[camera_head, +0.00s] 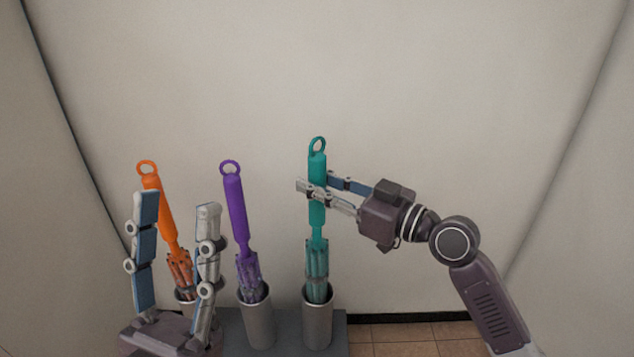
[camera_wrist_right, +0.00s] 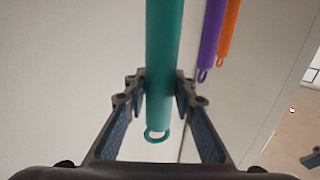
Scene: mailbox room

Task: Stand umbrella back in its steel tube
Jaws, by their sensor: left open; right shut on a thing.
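A teal umbrella (camera_head: 317,222) with a ring on top stands upright, its lower folded part going into the right-hand steel tube (camera_head: 317,322). My right gripper (camera_head: 314,187) is shut on the teal umbrella's handle, below the ring. In the right wrist view the teal handle (camera_wrist_right: 164,70) runs between the fingers (camera_wrist_right: 165,100). How deep the umbrella's tip sits inside the tube is hidden. My left gripper (camera_head: 176,205) is open and empty at the left, in front of the orange umbrella.
A purple umbrella (camera_head: 237,205) leans in the middle steel tube (camera_head: 257,325). An orange umbrella (camera_head: 163,215) leans in the left tube (camera_head: 186,295), partly hidden by my left gripper. The tubes stand on a grey base (camera_head: 341,335) near the wall. Tiled floor (camera_head: 410,338) is clear at right.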

